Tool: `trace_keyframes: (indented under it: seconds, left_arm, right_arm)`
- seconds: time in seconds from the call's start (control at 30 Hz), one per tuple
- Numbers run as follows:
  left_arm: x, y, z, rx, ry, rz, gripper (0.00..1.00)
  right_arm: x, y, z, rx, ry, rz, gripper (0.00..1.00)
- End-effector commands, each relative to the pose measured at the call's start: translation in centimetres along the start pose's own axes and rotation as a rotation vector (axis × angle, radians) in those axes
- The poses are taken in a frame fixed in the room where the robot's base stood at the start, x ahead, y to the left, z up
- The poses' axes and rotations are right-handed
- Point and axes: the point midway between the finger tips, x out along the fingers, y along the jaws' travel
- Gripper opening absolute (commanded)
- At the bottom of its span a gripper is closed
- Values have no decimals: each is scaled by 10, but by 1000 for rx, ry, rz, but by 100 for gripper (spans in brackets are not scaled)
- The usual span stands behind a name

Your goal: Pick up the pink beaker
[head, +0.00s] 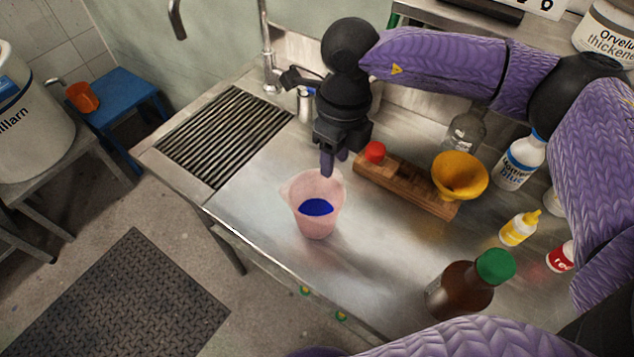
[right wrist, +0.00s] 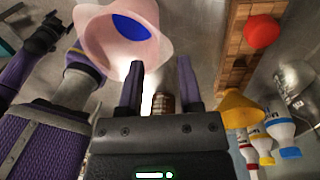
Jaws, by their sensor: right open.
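The pink beaker (head: 316,227) stands upright on the steel worktop near its front edge, with blue liquid inside. In the right wrist view the beaker (right wrist: 96,38) is at the upper left, beyond and left of the fingers. My right gripper (head: 332,164) points down just behind the beaker's rim in the head view; its fingertips overlap the rim there. In the right wrist view my right gripper (right wrist: 160,66) has its fingers apart with no beaker between them. What seems to be my left gripper (right wrist: 45,34) is at the upper left there; its jaws are unclear.
A wooden block (head: 405,188) with a red cap (head: 375,152) and yellow funnel (head: 460,175) lies right of the beaker. A brown green-capped bottle (head: 465,288) stands at the front right. A ridged drain grille (head: 225,136) is at the left. Bare steel lies around the beaker.

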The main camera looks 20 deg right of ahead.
Motion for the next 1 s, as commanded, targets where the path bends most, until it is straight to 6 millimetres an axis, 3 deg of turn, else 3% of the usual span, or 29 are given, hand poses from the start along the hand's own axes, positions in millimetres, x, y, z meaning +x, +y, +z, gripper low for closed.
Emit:
trace_keyframes:
  seconds: [0.2,0.4,0.67,0.9,1.0]
  left_arm:
    - [6,-1,18,1,-34,-2,94]
    - [13,-6,18,5,-35,-9,94]
    - [12,-6,13,5,-22,-9,94]
    - [12,-4,12,4,-21,-6,94]
    - [12,-4,12,4,-21,-5,94]
  right_arm:
    - [39,0,0,-1,2,3,45]
    - [77,-2,2,0,2,5,45]
    - [82,-2,2,-1,-2,4,45]
    - [81,-2,2,-1,-2,4,0]
    - [81,-2,2,-1,-2,4,0]
